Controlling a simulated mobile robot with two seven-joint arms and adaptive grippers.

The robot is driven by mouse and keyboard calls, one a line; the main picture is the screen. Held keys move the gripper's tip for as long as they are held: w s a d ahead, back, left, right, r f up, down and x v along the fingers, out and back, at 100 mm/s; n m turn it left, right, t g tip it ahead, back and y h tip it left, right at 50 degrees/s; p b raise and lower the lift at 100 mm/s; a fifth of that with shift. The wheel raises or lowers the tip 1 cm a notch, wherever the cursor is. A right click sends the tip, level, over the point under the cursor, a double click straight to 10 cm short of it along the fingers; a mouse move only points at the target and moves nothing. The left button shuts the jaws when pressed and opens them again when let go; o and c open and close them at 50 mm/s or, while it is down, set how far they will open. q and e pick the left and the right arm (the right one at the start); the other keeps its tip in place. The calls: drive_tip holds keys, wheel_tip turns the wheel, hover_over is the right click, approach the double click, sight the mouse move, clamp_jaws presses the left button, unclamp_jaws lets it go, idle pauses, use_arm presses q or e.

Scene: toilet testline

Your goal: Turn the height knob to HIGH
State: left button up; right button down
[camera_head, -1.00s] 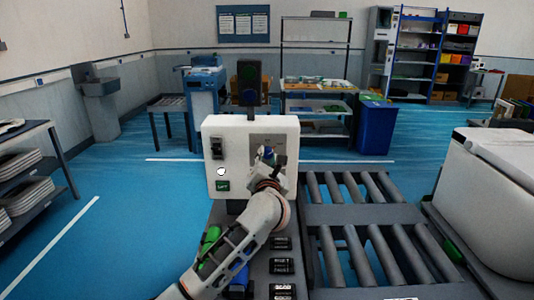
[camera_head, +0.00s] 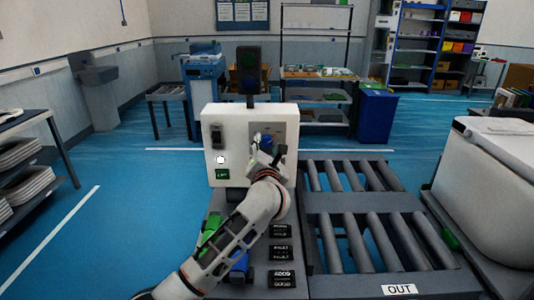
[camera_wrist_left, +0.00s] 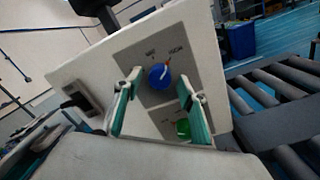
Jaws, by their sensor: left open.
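The height knob (camera_wrist_left: 159,77) is a blue round knob on a grey plate of the white control box (camera_wrist_left: 92,66). In the left wrist view a light mark on its face points up and right, towards a label that seems to read HIGH. My left gripper (camera_wrist_left: 158,80) is open, with a fingertip on each side of the knob in that view. I cannot tell whether the fingers touch it. In the head view my left gripper (camera_head: 268,152) is at the front of the box and partly hides the knob (camera_head: 266,141). My right gripper is not in view.
A green knob (camera_wrist_left: 183,128) sits below the blue one, near a finger. A roller conveyor (camera_head: 345,180) lies to the right.

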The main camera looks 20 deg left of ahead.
use_arm(q)
drive_tip(key=v, duration=1.1)
drive_tip(key=shift+s, duration=0.3)
drive_tip(key=shift+d, duration=0.15)
